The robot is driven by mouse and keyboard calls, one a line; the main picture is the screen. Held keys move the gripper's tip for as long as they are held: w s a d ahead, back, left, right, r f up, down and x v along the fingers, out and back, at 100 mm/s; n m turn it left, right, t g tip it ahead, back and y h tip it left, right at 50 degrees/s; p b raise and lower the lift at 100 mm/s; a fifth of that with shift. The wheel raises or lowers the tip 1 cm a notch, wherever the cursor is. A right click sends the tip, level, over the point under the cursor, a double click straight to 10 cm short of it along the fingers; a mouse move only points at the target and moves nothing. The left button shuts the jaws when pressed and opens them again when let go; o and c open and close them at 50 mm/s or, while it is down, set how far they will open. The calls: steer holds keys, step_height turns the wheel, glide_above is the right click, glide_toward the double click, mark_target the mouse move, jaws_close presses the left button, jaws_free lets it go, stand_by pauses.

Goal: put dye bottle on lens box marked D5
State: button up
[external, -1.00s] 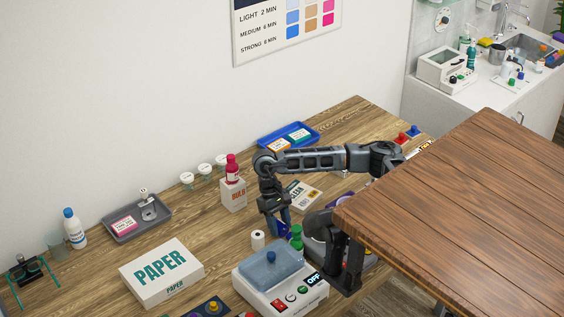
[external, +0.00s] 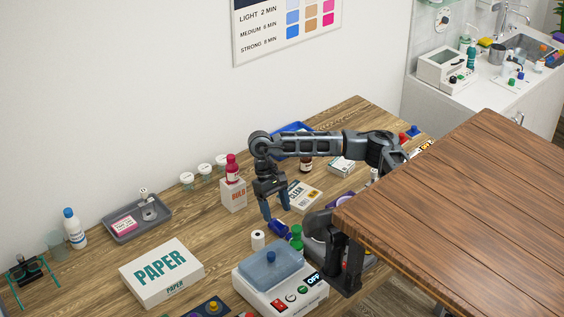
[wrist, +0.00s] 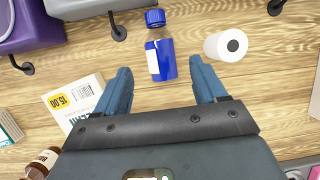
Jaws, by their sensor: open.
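A blue bottle (wrist: 161,58) with a white label and blue cap lies on its side on the wooden table in the wrist view. In the external view the blue bottle (external: 278,229) is just below my gripper (external: 276,210). My gripper is open and empty, above the bottle, its fingers spread to either side of it in the wrist view. A flat white box (external: 300,196) with dark lettering lies behind the gripper. It also shows in the wrist view (wrist: 75,98) at the left, with a yellow label. I cannot clearly read a D5 mark on any box.
A white roll (external: 258,240) and a green-capped item (external: 296,238) stand close to the bottle. A device with a blue lid (external: 270,270) is in front. A red bottle (external: 232,168) stands on a white box (external: 233,195). A brown bottle (external: 306,163) is farther back.

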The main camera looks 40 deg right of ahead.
steer(key=v, duration=0.5)
steer(key=shift+w+r, duration=0.1)
steer(key=shift+r, duration=0.15)
steer(key=shift+o, duration=0.4)
steer(key=shift+w+r, duration=0.15)
steer(key=shift+r, duration=0.25)
